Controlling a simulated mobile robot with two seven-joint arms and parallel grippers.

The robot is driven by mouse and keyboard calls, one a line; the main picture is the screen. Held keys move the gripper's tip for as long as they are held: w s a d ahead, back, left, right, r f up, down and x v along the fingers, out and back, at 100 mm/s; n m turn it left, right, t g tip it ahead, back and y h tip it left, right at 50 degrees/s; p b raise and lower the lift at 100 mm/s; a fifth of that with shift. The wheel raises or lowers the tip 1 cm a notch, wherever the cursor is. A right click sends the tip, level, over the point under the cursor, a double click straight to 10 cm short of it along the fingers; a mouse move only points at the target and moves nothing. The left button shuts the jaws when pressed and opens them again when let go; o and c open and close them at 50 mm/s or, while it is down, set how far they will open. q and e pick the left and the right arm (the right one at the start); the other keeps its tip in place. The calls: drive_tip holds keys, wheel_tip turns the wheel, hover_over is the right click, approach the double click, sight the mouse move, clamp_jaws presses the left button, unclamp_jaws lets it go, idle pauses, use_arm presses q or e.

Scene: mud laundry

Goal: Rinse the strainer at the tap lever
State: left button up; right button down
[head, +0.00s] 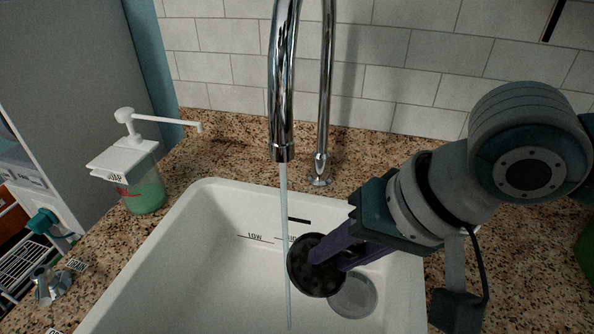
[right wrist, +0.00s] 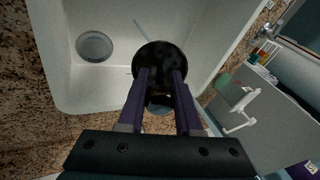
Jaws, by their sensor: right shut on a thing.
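The strainer (head: 313,272) is a dark round disc with small holes. My right gripper (head: 330,254) is shut on it and holds it tilted above the sink basin. In the right wrist view the strainer (right wrist: 160,62) sits between the purple fingertips. The chrome tap (head: 283,100) runs a thin stream of water (head: 284,205) down at the strainer's left edge; whether it wets the disc is hard to tell. A small chrome fitting (head: 48,285) with a label beside it stands at the lower left; I cannot tell whether it is the tap lever. My left gripper is not in view.
The white sink (head: 210,240) has a round drain (head: 352,296) below the strainer, also in the right wrist view (right wrist: 94,46). A soap pump bottle (head: 140,180) stands on the speckled counter (head: 225,145) at left. A tiled wall (head: 400,85) is behind.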

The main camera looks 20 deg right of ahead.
sight(312, 242)
drive_tip(key=w, duration=0.1)
drive_tip(key=w+b, duration=0.2)
drive_tip(key=shift+w+a+f, duration=0.3)
drive_tip(key=shift+w+f, duration=0.1)
drive_tip(key=shift+w+a+f+b, duration=0.15)
drive_tip(key=shift+w+b, duration=0.15)
drive_tip(key=shift+w, duration=0.35)
drive_tip(key=shift+w+a+f+b, duration=0.1)
drive_tip(key=shift+w+b, duration=0.15)
drive_tip(key=shift+w, duration=0.4)
drive_tip(key=shift+d, duration=0.2)
drive_tip(key=shift+d+p, duration=0.4)
drive_tip(key=shift+d, duration=0.1)
drive_tip(key=shift+a, duration=0.15)
drive_tip(key=shift+a+p, duration=0.5)
drive_tip(key=shift+d, duration=0.1)
